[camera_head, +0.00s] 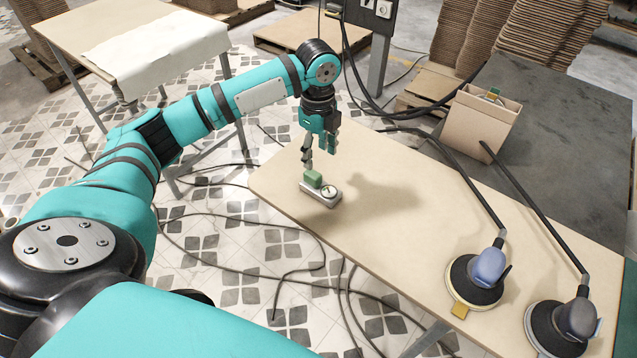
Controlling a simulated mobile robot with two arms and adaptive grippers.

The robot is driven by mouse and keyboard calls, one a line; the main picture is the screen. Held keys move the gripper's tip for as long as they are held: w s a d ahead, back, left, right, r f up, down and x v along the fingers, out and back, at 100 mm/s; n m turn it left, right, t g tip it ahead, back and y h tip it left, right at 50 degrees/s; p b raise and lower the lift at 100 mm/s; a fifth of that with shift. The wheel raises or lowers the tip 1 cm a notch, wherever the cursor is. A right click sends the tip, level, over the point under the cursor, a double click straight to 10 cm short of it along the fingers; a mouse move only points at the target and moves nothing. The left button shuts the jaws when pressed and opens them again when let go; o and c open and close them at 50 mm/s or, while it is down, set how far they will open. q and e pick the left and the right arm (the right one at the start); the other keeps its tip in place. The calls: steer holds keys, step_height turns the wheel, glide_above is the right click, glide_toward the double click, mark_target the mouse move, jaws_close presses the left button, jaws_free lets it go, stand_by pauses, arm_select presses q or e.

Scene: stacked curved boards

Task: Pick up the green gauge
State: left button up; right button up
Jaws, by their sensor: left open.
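The green gauge (313,178) is a small green block with a round white dial beside it. It sits on a pale grey base (321,199) near the left end of the wooden table (395,240). My left gripper (318,158) points down just above the gauge, its fingers apart and empty. The near finger hangs close over the green block; I cannot tell whether it touches. My right gripper is out of view.
Two sanders, one blue-grey (487,266) and one dark (577,318), lie at the table's near right with black hoses. The table's middle is clear. Cables cover the tiled floor.

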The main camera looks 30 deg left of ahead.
mark_target(318, 176)
arm_select(q)
step_height(318, 176, down, 4)
steer(key=shift+w+p, duration=0.15)
steer(key=shift+p, duration=0.15)
steer(key=shift+f, duration=0.3)
step_height(318, 176, down, 4)
steer(key=shift+r+p, duration=0.15)
steer(key=shift+p, duration=0.7)
steer(key=shift+a+f, duration=0.1)
steer(key=shift+f, duration=0.3)
steer(key=c, duration=0.7)
jaws_close()
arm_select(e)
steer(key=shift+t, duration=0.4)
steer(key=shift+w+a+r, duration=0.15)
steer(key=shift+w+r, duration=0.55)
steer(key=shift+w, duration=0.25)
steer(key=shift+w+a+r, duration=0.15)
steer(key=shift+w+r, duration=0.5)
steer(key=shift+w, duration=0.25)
